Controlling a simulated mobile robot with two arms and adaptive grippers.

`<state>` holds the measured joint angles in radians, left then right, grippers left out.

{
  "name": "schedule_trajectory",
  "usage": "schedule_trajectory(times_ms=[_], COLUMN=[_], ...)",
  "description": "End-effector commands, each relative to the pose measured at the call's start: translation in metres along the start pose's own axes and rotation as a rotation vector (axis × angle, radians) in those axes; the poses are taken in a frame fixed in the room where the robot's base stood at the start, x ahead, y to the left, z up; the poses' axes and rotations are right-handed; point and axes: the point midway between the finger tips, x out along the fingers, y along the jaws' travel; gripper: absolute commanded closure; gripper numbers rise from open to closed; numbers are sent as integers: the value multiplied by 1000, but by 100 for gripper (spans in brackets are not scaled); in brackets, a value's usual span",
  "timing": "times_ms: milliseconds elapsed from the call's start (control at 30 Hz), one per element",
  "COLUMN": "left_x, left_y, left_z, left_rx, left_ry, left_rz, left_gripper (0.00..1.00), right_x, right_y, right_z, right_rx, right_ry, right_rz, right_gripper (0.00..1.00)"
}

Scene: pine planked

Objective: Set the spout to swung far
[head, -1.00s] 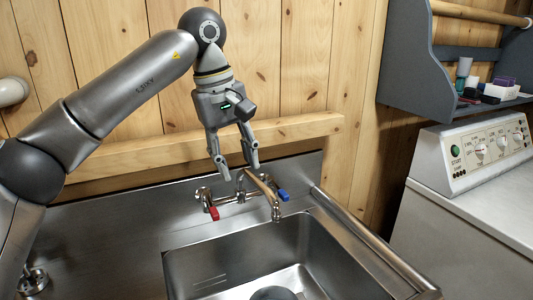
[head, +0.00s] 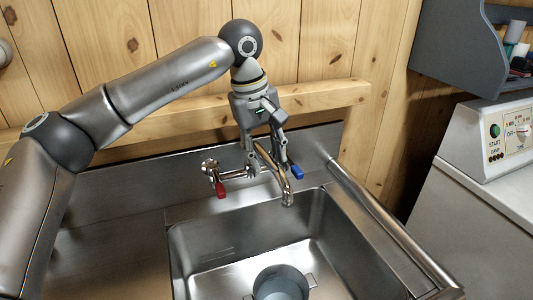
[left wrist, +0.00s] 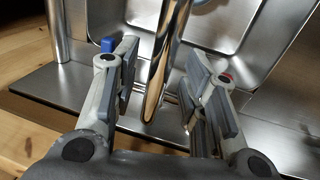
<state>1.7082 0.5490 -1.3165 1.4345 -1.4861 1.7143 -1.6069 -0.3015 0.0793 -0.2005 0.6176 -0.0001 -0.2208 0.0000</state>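The metal spout (head: 285,188) of the wall faucet points out over the sink, angled slightly to the right in the head view. My left gripper (head: 266,160) is lowered over the spout, with a finger on either side. In the left wrist view the spout (left wrist: 165,65) runs between the two open fingers (left wrist: 160,85), with gaps visible beside it. The faucet has a red handle (head: 221,190) on the left and a blue handle (head: 297,171) on the right, close to the gripper. My right gripper is not in view.
The steel sink basin (head: 210,250) lies below the spout and holds a grey two-handled pot (head: 281,285). A wooden rail (head: 330,96) runs along the wall behind. A white machine (head: 480,200) and a grey shelf (head: 455,65) stand at the right.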

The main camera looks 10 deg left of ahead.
Motion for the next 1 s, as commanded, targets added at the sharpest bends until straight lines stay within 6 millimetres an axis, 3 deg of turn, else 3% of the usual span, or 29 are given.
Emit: schedule_trajectory(times_ms=[133, 433, 733, 1000], left_x=[10, 12, 12, 12], left_y=[0, 0, 0, 0], left_z=[0, 0, 0, 0], left_rx=[0, -1, -1, -1], left_ry=[0, 1, 1, 1], left_rz=[1, 1, 1, 1], left_gripper=[60, 60, 99, 100], right_x=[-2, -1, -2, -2], right_y=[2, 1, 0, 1], right_z=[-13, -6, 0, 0], right_rx=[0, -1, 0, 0], right_ry=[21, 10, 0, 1], right_rz=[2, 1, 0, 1], right_gripper=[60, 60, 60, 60])
